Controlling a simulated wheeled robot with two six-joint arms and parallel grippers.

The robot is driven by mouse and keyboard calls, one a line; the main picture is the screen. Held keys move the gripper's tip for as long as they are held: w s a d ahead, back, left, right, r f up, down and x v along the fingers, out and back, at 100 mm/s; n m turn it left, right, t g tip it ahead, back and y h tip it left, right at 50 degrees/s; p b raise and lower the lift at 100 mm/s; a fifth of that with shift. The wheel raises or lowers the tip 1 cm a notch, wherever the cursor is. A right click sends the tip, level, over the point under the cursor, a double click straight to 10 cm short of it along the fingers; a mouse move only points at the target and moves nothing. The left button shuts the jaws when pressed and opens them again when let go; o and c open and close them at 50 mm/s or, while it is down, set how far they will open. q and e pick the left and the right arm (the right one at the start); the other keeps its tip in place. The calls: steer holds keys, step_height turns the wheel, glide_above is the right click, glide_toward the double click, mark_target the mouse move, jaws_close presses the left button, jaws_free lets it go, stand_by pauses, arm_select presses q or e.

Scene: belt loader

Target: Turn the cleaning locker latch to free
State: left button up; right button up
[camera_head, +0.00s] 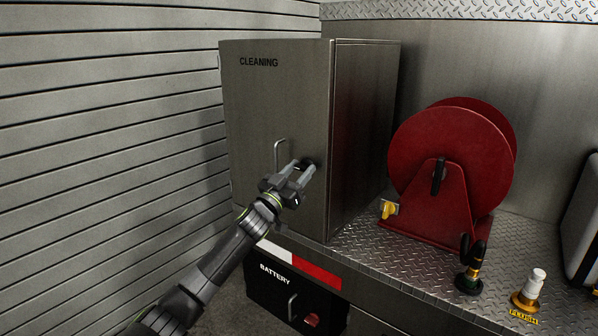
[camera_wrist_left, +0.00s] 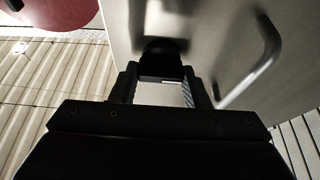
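The cleaning locker (camera_head: 275,95) is a grey metal cabinet marked CLEANING. A bent bar handle (camera_head: 280,153) is on its door and also shows in the left wrist view (camera_wrist_left: 255,70). The black latch (camera_head: 310,162) is right of the handle, near the door's edge. My left gripper (camera_head: 305,169) is at the latch. In the left wrist view, the fingers (camera_wrist_left: 161,76) stand apart, with the dark latch (camera_wrist_left: 163,47) at and between their tips. I cannot tell whether they press on it. The latch's angle is mostly hidden. My right gripper is not in view.
A red hose reel (camera_head: 450,150) stands right of the locker on the tread-plate deck (camera_head: 400,255). A yellow valve (camera_head: 389,209), a black-handled fitting (camera_head: 470,268) and a FLUSH fitting (camera_head: 529,290) are there too. A BATTERY box (camera_head: 275,290) is below. A slatted wall (camera_head: 100,120) is left.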

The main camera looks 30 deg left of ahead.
arm_select(q)
steer(key=shift+c, duration=1.4)
steer(key=m+h+p, duration=0.1)
steer(key=m+p, duration=0.2)
steer(key=m+h+p, duration=0.1)
steer(key=p, duration=0.1)
steer(key=shift+r+m+g+h, duration=0.3)
steer(key=shift+a+m+g+h+p, duration=0.1)
steer(key=shift+m+g+h+p, duration=0.2)
steer(key=shift+m+h+p, duration=0.65)
steer(key=m+g+h, duration=0.1)
steer(key=m, duration=0.3)
steer(key=shift+f+p, duration=0.1)
steer(key=shift+p, duration=0.3)
steer(key=m, duration=0.2)
steer(key=m+g+h+p, duration=0.1)
steer(key=m, duration=0.2)
steer(key=shift+g, duration=0.3)
steer(key=m+g+p, duration=0.1)
steer(key=m, duration=0.1)
steer(key=m+p, duration=0.1)
steer(key=m, duration=0.1)
steer(key=shift+m+g+h, duration=0.25)
steer(key=shift+g, duration=0.15)
steer(key=shift+m+g+p, duration=0.5)
steer(key=shift+m+p, duration=0.05)
steer(key=shift+m, duration=0.75)
steer(key=shift+f, duration=0.1)
